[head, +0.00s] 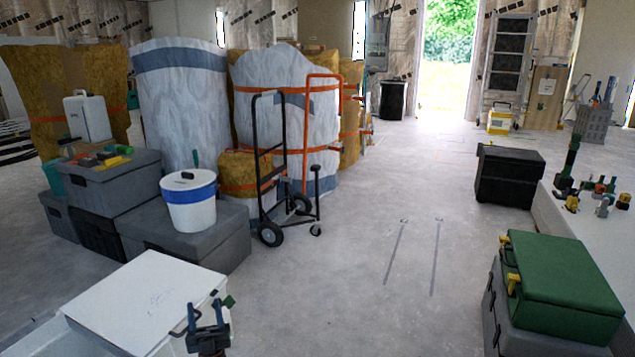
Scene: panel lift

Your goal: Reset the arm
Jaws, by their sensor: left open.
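My left gripper (205,314) is dark and shows at the bottom of the head view, left of centre. Its fingers are apart and I see nothing between them. It is beside the right edge of a white panel (145,297) that lies flat at the lower left. Whether the gripper touches the panel, I cannot tell. My right gripper is not in view.
A white bucket (190,209) stands on grey cases behind the panel. A hand truck (270,165) stands near wrapped rolls. A green-topped case (562,275) and a white worktop (590,232) with fittings are at right. The middle floor is clear.

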